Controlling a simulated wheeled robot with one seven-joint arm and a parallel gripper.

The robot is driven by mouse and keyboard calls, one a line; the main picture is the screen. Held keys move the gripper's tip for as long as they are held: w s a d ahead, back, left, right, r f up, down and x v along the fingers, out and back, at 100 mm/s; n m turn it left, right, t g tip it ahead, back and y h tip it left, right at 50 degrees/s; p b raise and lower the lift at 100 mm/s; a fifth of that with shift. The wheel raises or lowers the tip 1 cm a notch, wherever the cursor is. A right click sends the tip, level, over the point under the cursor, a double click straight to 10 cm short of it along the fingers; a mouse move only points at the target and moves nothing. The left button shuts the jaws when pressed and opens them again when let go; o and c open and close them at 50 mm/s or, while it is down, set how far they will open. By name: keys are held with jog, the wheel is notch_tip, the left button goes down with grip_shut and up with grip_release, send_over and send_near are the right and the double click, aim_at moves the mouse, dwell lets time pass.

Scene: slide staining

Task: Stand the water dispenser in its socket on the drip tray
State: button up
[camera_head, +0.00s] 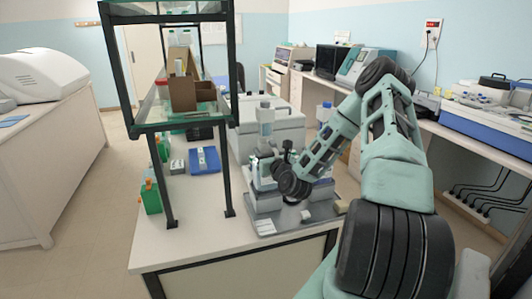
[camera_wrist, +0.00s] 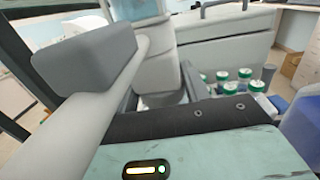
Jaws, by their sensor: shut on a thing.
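In the wrist view one grey finger pad (camera_wrist: 85,60) is beside the pale dispenser body (camera_wrist: 155,70). The grey metal drip tray (camera_head: 305,219) lies below and in front of my gripper, at the bench's front edge. My wrist and arm cover part of the tray and its fittings. I cannot make out the socket or whether the dispenser's base touches anything.
Several green-capped bottles (camera_wrist: 243,78) show in the wrist view. A dark-framed glass shelf (camera_head: 185,120) rises to the left. A large white-grey machine (camera_head: 270,112) stands behind. The bench front-left (camera_head: 190,240) is clear.

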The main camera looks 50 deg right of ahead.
jog(key=shift+f+b, duration=0.7)
jog(key=shift+f, duration=0.05)
dwell(0.8)
jog(key=o, duration=1.5)
jog(key=shift+f, duration=0.15)
jog(key=shift+s+a+f+b, duration=0.1)
jog(key=shift+s+a+b, duration=0.2)
jog(key=shift+s, duration=0.2)
jog(key=shift+p+v, duration=2.65)
jog(key=shift+v, duration=5.45)
